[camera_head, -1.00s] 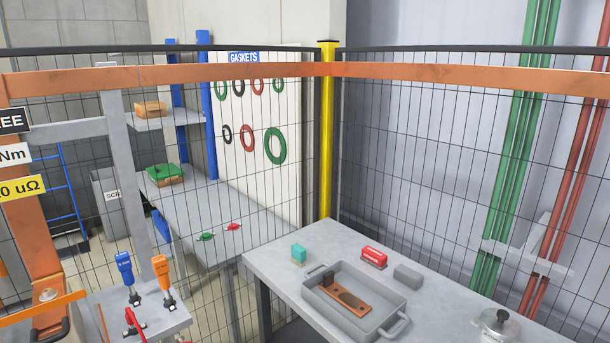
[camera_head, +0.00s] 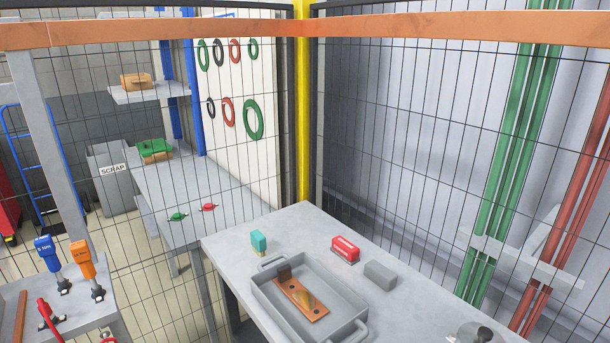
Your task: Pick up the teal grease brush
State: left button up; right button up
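The teal grease brush (camera_head: 258,240) stands on the grey table (camera_head: 232,262), near its far left edge. It is a small teal block with a paler strip at its bottom. It stands apart from the grey tray and from the red block. Nothing covers it. Neither of my grippers shows in the head view.
A grey tray (camera_head: 262,298) with handles holds a copper-coloured plate (camera_head: 303,298). A red block (camera_head: 345,248) and a grey block (camera_head: 380,274) lie behind it. A metal lidded pot (camera_head: 468,335) is at the lower right edge. Wire fencing with an orange rail stands behind the table.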

aim_at(258, 241)
jog(key=i+j+z, duration=0.1)
jog(key=j+z, duration=0.65)
jog(key=z, duration=0.15)
